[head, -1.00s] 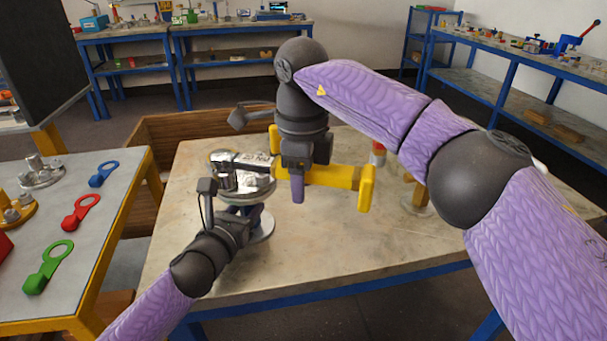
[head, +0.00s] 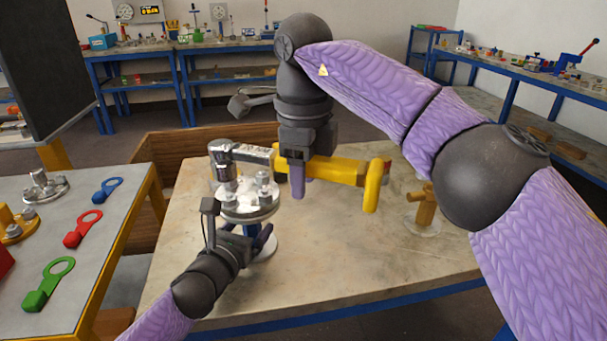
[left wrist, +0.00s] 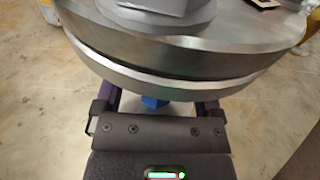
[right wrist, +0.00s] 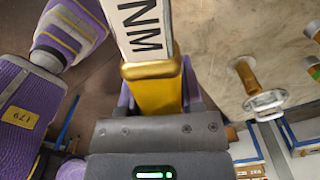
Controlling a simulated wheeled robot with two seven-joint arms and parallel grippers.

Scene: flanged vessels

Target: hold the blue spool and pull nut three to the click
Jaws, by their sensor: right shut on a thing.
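The spool stands on the table with a round grey flange (head: 248,205) on top, which carries several bolts and nuts (head: 264,181). A little of its blue body (left wrist: 153,102) shows below the flange in the left wrist view. My left gripper (head: 262,240) is beneath the flange, its fingers apart on either side of the blue part; contact is hidden. My right gripper (head: 298,183) is shut on the yellow handle (right wrist: 157,95) of a torque wrench (head: 335,170). The wrench's silver head (head: 223,165) is at the flange's left side; I cannot tell which nut it is on.
A brass fitting (head: 424,207) on a round base stands right on the table. On the left bench lie blue (head: 107,190), red (head: 83,228) and green (head: 50,284) ring-ended tools beside flanged parts (head: 42,187). The table's front is clear.

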